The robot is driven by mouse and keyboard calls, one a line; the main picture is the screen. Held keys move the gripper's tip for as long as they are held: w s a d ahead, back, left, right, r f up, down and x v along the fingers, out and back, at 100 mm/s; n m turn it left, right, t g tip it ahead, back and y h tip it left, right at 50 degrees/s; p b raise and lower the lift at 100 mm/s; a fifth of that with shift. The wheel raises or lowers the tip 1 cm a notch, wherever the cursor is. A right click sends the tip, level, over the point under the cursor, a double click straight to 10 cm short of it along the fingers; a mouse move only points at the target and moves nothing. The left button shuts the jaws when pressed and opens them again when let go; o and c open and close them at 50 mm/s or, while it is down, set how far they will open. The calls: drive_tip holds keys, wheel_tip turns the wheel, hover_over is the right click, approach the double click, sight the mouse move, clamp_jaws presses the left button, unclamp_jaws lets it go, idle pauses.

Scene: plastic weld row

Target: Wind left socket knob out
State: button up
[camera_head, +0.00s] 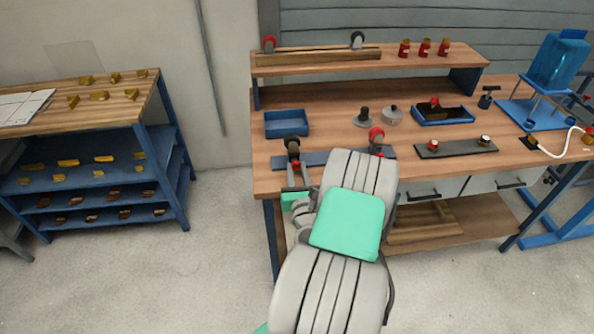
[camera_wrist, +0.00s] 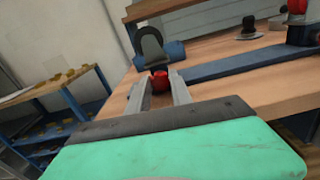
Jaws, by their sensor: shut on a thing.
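A dark bar fixture (camera_head: 317,157) lies along the front edge of the workbench. At its left end stands the left socket (camera_head: 292,148), dark and rounded; in the wrist view it is a black arch (camera_wrist: 151,46) on a blue block. A small red knob (camera_wrist: 159,82) sits on the near side of this socket, low down. My gripper (camera_wrist: 160,77) has one finger on each side of the knob and is shut on it. In the head view my arm partly hides the fixture and the gripper (camera_head: 295,174). The right socket (camera_head: 376,138) has a red top.
A blue tray (camera_head: 287,124) stands behind the left socket. Knobbed discs (camera_head: 364,117), a dark tray (camera_head: 442,115) and a dark plate (camera_head: 456,148) lie to the right. A raised shelf (camera_head: 370,62) runs along the back. A shelf rack (camera_head: 90,150) stands apart at left.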

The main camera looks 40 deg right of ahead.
clamp_jaws()
drive_tip(key=shift+n, duration=0.5)
drive_tip(key=shift+n+b, duration=1)
drive_tip(key=shift+n, duration=1.5)
drive_tip(key=o, duration=0.9)
unclamp_jaws()
drive_tip(key=shift+a, duration=0.1)
